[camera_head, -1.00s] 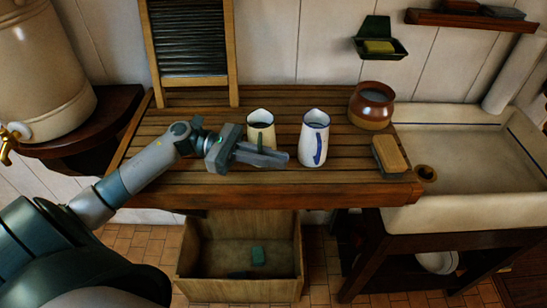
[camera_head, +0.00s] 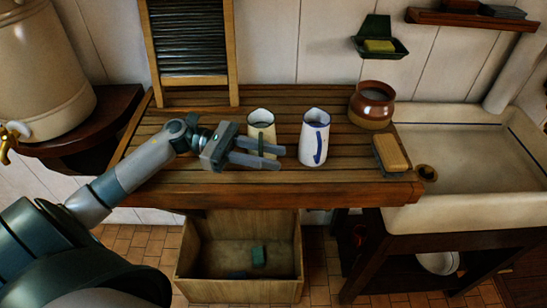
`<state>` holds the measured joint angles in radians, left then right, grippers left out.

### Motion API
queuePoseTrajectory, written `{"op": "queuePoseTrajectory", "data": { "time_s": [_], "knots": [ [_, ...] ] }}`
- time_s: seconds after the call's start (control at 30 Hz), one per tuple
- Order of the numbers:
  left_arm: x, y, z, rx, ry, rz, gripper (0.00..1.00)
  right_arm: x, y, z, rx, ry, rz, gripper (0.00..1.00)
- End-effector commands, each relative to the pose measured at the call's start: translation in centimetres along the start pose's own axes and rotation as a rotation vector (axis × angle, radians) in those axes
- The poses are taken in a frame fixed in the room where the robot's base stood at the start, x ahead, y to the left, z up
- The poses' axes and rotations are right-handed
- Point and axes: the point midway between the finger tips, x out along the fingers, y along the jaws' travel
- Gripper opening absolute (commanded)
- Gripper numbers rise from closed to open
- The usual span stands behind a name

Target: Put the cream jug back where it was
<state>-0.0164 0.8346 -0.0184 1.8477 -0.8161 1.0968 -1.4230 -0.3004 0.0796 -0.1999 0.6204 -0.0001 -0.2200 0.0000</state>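The cream jug (camera_head: 261,121), with a dark green handle, stands upright on the slatted wooden draining board (camera_head: 190,190), left of a white jug with a blue handle (camera_head: 314,138). My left gripper (camera_head: 283,158) reaches in from the left, its two fingers apart and pointing right. The fingers cross in front of the cream jug's lower part and hide some of it. The jug's handle shows near the upper finger; I cannot tell whether they touch. Nothing shows held. My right gripper is not in view.
A brown pot (camera_head: 371,106) and a wooden-backed brush (camera_head: 391,153) are on the board's right, beside the pale sink (camera_head: 470,165). A washboard (camera_head: 188,45) stands at the back. An open wooden crate (camera_head: 240,291) is below. The board's left part is clear.

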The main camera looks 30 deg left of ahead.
Motion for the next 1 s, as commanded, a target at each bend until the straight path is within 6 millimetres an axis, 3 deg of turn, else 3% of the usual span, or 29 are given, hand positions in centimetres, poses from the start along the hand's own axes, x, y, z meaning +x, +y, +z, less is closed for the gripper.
{"op": "queuePoseTrajectory", "data": {
  "time_s": [0.3, 0.6, 1.0],
  "knots": [
    [-5.0, 0.0, -0.8, -0.002, 0.003, 0.001, 0.27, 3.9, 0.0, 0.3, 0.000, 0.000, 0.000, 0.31],
    [-9.6, 0.0, -0.4, 0.000, 0.001, 0.001, 0.27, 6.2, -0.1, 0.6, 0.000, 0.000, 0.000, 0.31],
    [-10.9, 0.0, 0.0, 0.000, 0.000, -0.001, 0.27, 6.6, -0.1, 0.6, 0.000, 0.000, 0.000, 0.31]
  ]
}}
